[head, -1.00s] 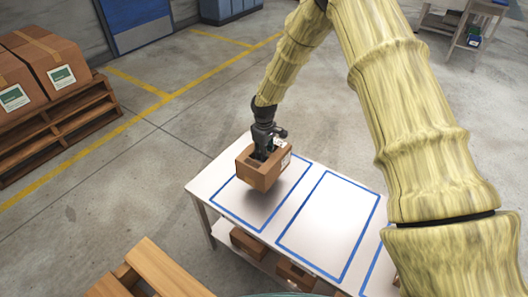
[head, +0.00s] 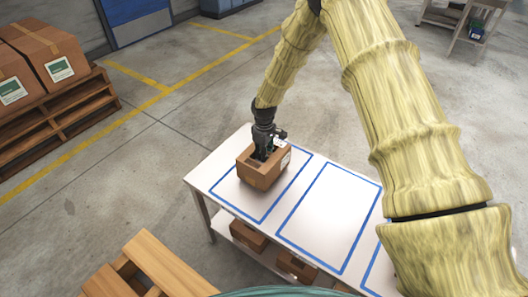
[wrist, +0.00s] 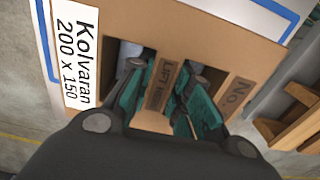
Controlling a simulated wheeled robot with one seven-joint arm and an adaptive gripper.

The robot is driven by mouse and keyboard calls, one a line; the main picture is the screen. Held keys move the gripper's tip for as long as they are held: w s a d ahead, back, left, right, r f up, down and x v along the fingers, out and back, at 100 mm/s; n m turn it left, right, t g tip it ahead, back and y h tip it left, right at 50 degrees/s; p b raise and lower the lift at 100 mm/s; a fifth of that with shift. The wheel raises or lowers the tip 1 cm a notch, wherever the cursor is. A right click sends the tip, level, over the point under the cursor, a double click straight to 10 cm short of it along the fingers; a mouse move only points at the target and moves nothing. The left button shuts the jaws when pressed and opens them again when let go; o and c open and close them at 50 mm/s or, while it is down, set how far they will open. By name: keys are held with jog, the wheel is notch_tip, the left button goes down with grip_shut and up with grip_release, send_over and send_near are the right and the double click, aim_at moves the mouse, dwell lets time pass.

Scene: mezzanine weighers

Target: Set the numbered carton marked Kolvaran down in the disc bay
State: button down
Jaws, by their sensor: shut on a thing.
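A brown carton (head: 260,175) is in my gripper (head: 265,154) at the far left end of the white table (head: 270,217). In the wrist view the carton (wrist: 225,38) bears a white label reading "Kolvaran 200 x 150". My gripper (wrist: 168,92) is shut on a strip marked "LIFT HERE" between two openings in the carton's top. The carton is upright, over the left blue-taped bay (head: 236,208), towards its far side. I cannot tell whether its base touches the table. No disc mark shows; the carton may cover one.
A middle blue-taped bay (head: 328,218) is empty, and a right one is partly hidden by my arm. Cartons (head: 297,266) sit on the shelf below. A wooden pallet (head: 150,262) stands at front left. Large boxes (head: 45,55) rest on a pallet at back left.

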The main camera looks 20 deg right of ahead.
jog(key=shift+f, duration=0.45)
jog(key=shift+f, duration=0.3)
dwell(0.4)
jog(key=c, duration=1.2)
grip_release()
jog(key=shift+c, duration=0.2)
jog(key=shift+r, duration=0.1)
notch_tip(320, 180, up, 12)
jog(key=shift+f, duration=0.1)
